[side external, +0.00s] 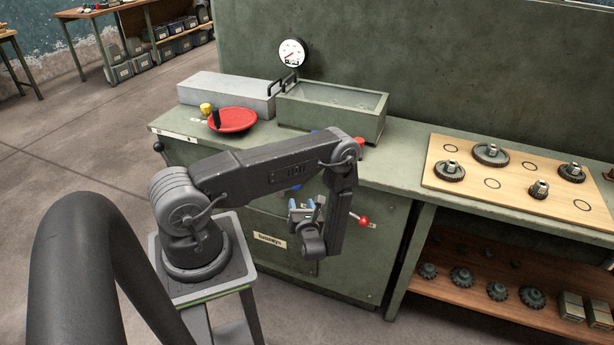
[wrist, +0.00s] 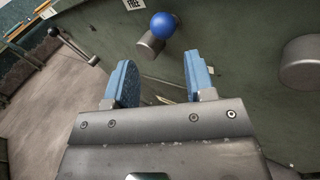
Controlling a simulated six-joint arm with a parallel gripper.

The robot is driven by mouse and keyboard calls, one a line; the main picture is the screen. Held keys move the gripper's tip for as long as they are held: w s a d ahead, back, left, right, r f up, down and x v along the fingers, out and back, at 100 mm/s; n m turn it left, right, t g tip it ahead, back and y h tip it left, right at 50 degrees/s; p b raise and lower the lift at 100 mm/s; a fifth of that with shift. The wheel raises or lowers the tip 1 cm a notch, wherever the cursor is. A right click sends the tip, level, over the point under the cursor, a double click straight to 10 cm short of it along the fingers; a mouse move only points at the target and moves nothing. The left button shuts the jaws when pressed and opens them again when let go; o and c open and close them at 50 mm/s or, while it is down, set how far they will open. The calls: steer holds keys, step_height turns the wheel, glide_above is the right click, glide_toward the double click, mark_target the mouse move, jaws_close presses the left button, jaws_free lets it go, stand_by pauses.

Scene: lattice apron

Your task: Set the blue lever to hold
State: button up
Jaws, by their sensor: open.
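The blue lever shows in the wrist view as a round blue knob (wrist: 163,25) beside a grey cylindrical hub (wrist: 149,44) on the green panel. A small label reading FREE (wrist: 133,4) is at the top edge, near the knob. I see no hold label. My gripper (wrist: 160,76) is open and empty, its blue-padded fingers below the knob in the picture and apart from it. In the side external view my gripper (side external: 305,207) hangs in front of the cabinet, and my arm hides most of the lever area.
A lever with a red knob (side external: 364,222) sticks out of the cabinet front, right of my gripper. A dark-knobbed lever (wrist: 75,47) shows at left in the wrist view, and a large grey cylinder (wrist: 302,62) at right. The bench top holds a red dish-shaped wheel (side external: 233,120).

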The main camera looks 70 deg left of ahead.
mark_target(297, 189)
steer(key=d, duration=0.5)
step_height(297, 189, up, 18)
steer(key=s+d+n+g+h, duration=0.1)
steer(key=d+n+g+h, duration=0.1)
steer(key=n+g, duration=0.5)
steer(key=shift+s+d+n+h, duration=0.15)
steer(key=shift+d+n+h, duration=0.4)
steer(key=shift+n, duration=2.05)
steer(key=shift+a, duration=0.2)
